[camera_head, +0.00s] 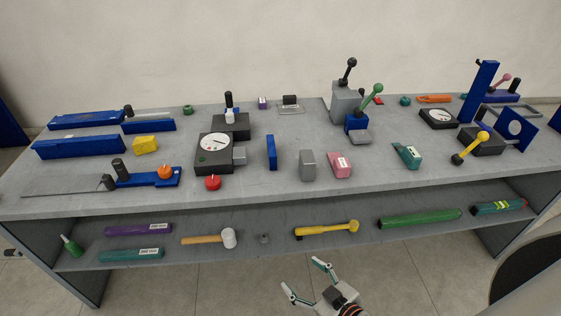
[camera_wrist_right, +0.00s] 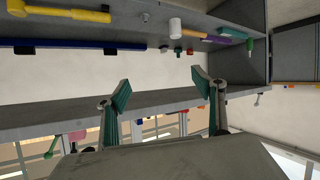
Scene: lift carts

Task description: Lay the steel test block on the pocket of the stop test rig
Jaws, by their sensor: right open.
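A grey upright block (camera_head: 307,165), which looks like the steel test block, stands near the table's front middle, between a blue plate and a pink block. The stop test rig cannot be named for certain. One candidate is the dark box with a round dial (camera_head: 214,148), with a grey piece at its right side and a red knob in front. I cannot make out a pocket on it. My right gripper (camera_head: 305,277) is open and empty, low in front of the lower shelf, apart from everything. It also shows open in the right wrist view (camera_wrist_right: 161,85). My left gripper is not in view.
The blue plate (camera_head: 271,152) and pink block (camera_head: 340,165) flank the grey block. Lever fixtures (camera_head: 346,99) stand behind. The lower shelf (camera_head: 280,242) holds a white-headed mallet (camera_head: 228,238), a yellow hammer (camera_head: 327,230) and several bars. The tabletop's front edge is mostly bare.

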